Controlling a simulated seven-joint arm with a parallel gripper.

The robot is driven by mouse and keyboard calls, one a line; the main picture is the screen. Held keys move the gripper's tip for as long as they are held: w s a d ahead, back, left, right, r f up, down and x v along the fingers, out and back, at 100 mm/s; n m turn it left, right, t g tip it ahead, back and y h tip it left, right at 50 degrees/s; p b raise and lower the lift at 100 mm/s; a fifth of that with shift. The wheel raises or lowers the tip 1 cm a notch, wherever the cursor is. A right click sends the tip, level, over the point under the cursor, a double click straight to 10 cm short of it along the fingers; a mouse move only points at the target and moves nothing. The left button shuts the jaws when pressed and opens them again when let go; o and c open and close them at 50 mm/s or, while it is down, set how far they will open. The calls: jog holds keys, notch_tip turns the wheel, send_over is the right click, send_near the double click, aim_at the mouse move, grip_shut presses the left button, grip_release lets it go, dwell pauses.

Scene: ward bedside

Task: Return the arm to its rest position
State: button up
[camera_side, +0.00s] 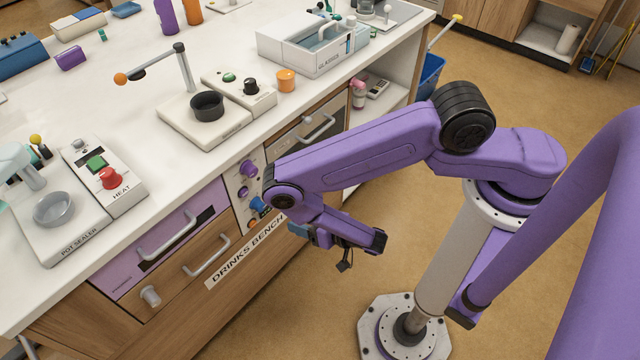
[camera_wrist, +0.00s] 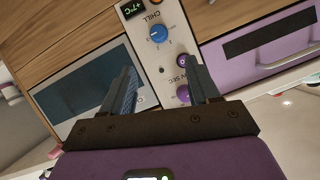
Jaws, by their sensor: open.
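My purple arm (camera_side: 370,150) is bent at the elbow and reaches left from its column toward the front of the drinks bench. The wrist hangs below the countertop, in front of the drawers and the knob panel. My gripper (camera_wrist: 163,72) shows in the wrist view with its two blue-grey fingers spread apart and nothing between them. It faces the panel with the blue chill knob (camera_wrist: 158,33) and purple knobs. The gap between the fingertips and the panel is hard to judge. In the side view the fingers are small and partly hidden by the wrist.
The bench (camera_side: 45,285) carries a pot sealer (camera_side: 75,235), a heat unit (camera_side: 105,178), a stand with a dark cup (camera_side: 207,106) and a white basin unit (camera_side: 315,45). Drawer handles (camera_side: 168,237) stick out from the front. The brown floor (camera_side: 515,110) around my column is largely clear.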

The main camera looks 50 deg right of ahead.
jog(key=w+a+r+n+g+y, duration=0.25)
jog(key=w+a+r+g, duration=0.4)
jog(key=a+r, duration=0.45)
jog(key=s+d+r+n+g, duration=0.2)
jog(key=s+r+n+g, duration=0.25)
jog(key=s+r, duration=0.6)
jog(key=s+d+r+n+g+h, duration=0.2)
jog(key=s+d+r+n, duration=0.5)
jog(key=s+d+r, duration=0.8)
jog(key=d+h, duration=0.1)
jog(key=d, duration=0.2)
jog(key=shift+d+r+n, duration=0.25)
jog(key=shift+r+n, duration=0.05)
